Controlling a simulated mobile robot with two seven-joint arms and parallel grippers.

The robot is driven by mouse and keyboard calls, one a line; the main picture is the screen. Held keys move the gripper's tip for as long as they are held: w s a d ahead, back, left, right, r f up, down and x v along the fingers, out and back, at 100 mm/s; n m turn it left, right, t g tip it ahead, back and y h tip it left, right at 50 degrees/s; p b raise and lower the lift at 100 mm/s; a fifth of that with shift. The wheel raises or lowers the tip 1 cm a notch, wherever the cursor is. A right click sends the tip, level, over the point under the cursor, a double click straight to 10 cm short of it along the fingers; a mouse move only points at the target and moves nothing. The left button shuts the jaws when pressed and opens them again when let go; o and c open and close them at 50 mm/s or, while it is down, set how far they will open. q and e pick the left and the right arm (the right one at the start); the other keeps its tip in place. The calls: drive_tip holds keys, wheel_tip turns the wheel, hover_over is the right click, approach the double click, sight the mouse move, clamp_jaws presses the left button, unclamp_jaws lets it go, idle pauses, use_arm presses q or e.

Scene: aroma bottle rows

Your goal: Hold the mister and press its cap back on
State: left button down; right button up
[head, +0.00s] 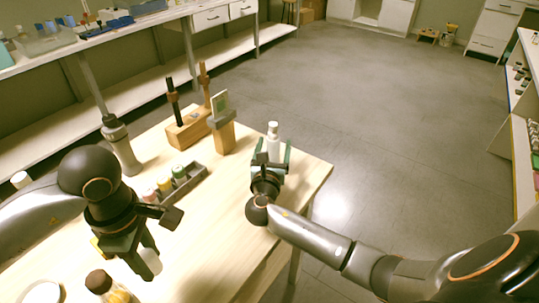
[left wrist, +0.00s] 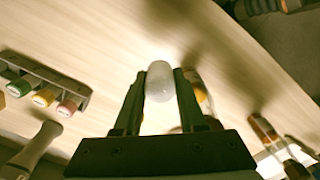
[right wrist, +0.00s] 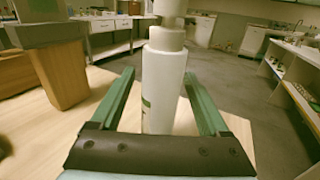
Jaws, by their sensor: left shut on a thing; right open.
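The mister is a white bottle with a narrower white top and a bit of green label. It stands upright near the table's right edge (head: 273,146) and shows large in the right wrist view (right wrist: 163,85). My right gripper (head: 271,160) is open, its fingers on either side of the bottle, with a gap visible on both sides. My left gripper (head: 142,250) is shut on a white rounded cap (left wrist: 159,80), which also shows in the head view (head: 150,263), held over the front left of the table. The very top of the mister is cut off in the right wrist view.
A tray of small coloured-cap bottles (head: 186,185) and a wooden stand (head: 190,130) are on the table (head: 232,200). A brown-capped bottle (head: 100,282) and a white dish (head: 42,293) are at the front left. A wooden block (head: 222,138) stands left of the mister.

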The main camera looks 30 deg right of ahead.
drive_tip(key=shift+w+d, duration=0.35)
drive_tip(key=shift+w, duration=0.05)
drive_tip(key=shift+c, duration=0.4)
clamp_jaws()
